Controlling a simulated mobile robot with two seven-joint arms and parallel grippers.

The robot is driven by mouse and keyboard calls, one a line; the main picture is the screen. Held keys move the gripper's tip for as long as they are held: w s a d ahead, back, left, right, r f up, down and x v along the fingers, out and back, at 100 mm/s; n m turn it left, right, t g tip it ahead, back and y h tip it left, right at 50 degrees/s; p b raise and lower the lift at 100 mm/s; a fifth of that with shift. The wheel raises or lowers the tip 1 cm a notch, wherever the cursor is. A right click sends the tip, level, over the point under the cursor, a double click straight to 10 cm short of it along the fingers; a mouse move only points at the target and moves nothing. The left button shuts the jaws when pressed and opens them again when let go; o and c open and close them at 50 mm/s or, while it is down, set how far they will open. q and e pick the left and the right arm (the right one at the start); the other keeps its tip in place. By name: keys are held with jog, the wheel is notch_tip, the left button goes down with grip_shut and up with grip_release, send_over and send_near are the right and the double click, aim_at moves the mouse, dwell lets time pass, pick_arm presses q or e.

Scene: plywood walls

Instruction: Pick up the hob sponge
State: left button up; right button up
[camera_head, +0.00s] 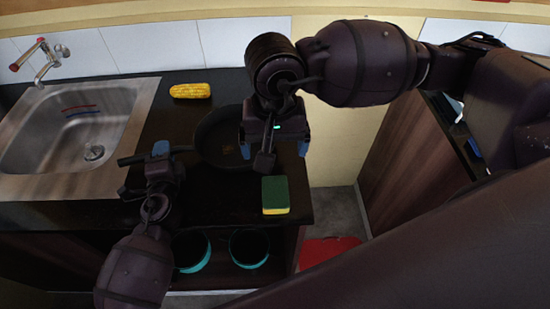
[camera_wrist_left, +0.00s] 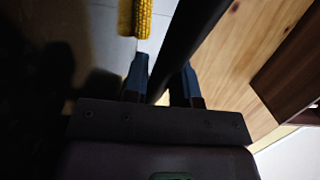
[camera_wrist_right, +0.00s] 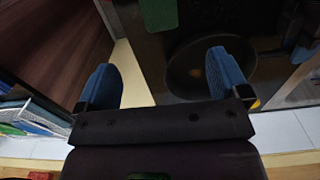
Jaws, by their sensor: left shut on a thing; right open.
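The sponge (camera_head: 275,194), green on top with a yellow lower layer, lies on the dark counter near its front right corner. Its green face shows at the top edge of the right wrist view (camera_wrist_right: 158,12). My right gripper (camera_head: 273,150) is open and empty, behind the sponge and apart from it, by the pan's right side. Its two blue fingers are spread in the right wrist view (camera_wrist_right: 163,82). My left gripper (camera_head: 157,156) is shut on the handle of a dark frying pan (camera_head: 209,128). The dark handle passes between its fingers in the left wrist view (camera_wrist_left: 165,80).
A corn cob (camera_head: 190,90) lies at the back of the counter. A metal sink (camera_head: 75,125) is at the left. Teal-rimmed pots (camera_head: 249,248) stand below the counter. A gap with a red object (camera_head: 328,251) on the floor lies right of the counter.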

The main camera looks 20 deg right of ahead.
aim_at(275, 186)
jog(key=f, duration=1.6)
jog(key=shift+w+d, duration=0.25)
jog(key=shift+w, duration=0.15)
jog(key=c, duration=1.1)
jog(key=shift+o, duration=0.2)
jog(key=shift+r, duration=0.1)
notch_tip(275, 186, up, 10)
